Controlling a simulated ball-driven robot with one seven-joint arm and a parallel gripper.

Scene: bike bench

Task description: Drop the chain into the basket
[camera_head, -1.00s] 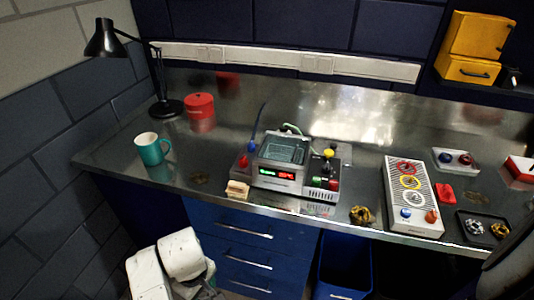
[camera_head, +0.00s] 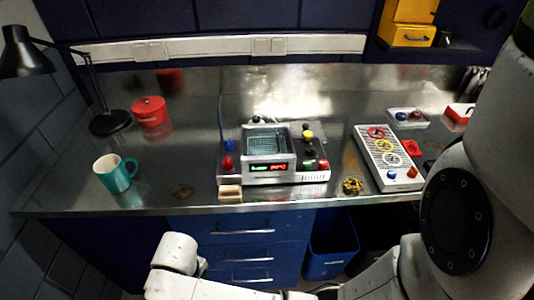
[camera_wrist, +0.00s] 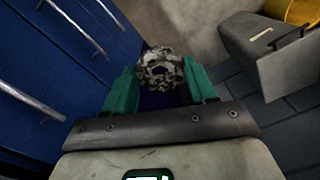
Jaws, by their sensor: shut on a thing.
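My gripper (camera_wrist: 162,88) shows in the wrist view with two teal fingers on either side of a chain (camera_wrist: 160,68). The chain is a bunched, silver-grey coil with an opening in its middle, held at the fingertips. A dark blue surface shows just beyond it between the fingers; I cannot tell if that is the basket. In the head view the blue basket (camera_head: 331,247) stands on the floor under the bench, right of the drawers. My gripper and the held chain are not visible in the head view.
Blue drawers with bar handles (camera_wrist: 78,27) run along the left of the wrist view. A grey box-like unit (camera_wrist: 272,58) stands at the right. The bench holds a teal mug (camera_head: 116,173), a device with a screen (camera_head: 270,155) and a gold coil (camera_head: 352,186) near its front edge.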

